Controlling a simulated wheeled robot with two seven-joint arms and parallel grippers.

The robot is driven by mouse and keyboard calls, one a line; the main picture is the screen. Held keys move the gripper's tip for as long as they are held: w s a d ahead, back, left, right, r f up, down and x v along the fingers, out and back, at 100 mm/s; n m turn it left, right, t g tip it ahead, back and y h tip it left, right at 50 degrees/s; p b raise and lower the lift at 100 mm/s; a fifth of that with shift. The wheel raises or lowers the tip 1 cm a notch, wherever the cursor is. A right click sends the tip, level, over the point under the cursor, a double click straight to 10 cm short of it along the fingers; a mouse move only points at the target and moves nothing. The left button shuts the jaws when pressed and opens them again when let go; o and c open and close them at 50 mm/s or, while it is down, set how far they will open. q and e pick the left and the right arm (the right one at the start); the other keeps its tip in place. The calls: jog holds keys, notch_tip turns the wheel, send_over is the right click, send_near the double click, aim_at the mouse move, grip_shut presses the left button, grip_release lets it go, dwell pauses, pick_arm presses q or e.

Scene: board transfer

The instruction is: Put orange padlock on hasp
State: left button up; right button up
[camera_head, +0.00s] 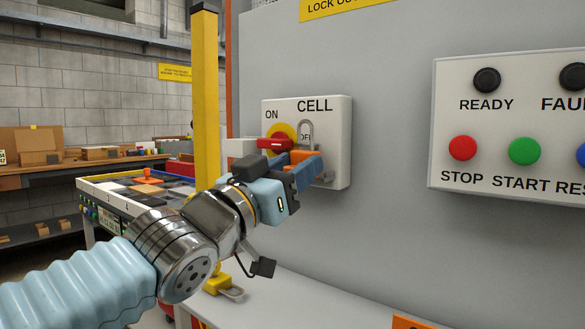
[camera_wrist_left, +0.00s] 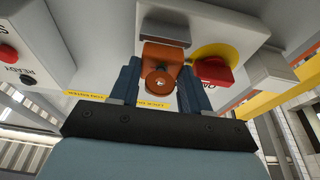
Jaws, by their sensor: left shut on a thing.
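The orange padlock (camera_head: 303,157) is held in my left gripper (camera_head: 306,166), close in front of the CELL switch box (camera_head: 340,120). Its grey shackle (camera_head: 305,128) points up over the OFF label. In the left wrist view the orange padlock (camera_wrist_left: 161,82) sits between the two blue fingers of the left gripper (camera_wrist_left: 160,88), which are shut on it. A grey bracket-like part (camera_wrist_left: 165,34), possibly the hasp, shows just above it there. I cannot tell whether the shackle passes through the hasp. My right gripper is not in view.
A red switch handle (camera_head: 275,143) on a yellow disc is just left of the padlock. A yellow padlock (camera_head: 217,283) lies on the ledge below. A button panel (camera_head: 500,120) is on the right. A yellow post (camera_head: 204,90) stands left; the grey wall between box and panel is clear.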

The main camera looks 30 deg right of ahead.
pick_arm(q)
jog(key=shift+w+d, duration=0.2)
jog(key=shift+d, duration=0.3)
jog(key=shift+w+d, duration=0.2)
jog(key=shift+d, duration=0.3)
jog(key=o, duration=1.1)
jog(key=b+v, duration=0.1)
jog(key=v, duration=1.2)
jog(key=shift+s+a+f, duration=0.15)
jog(key=shift+a, duration=0.2)
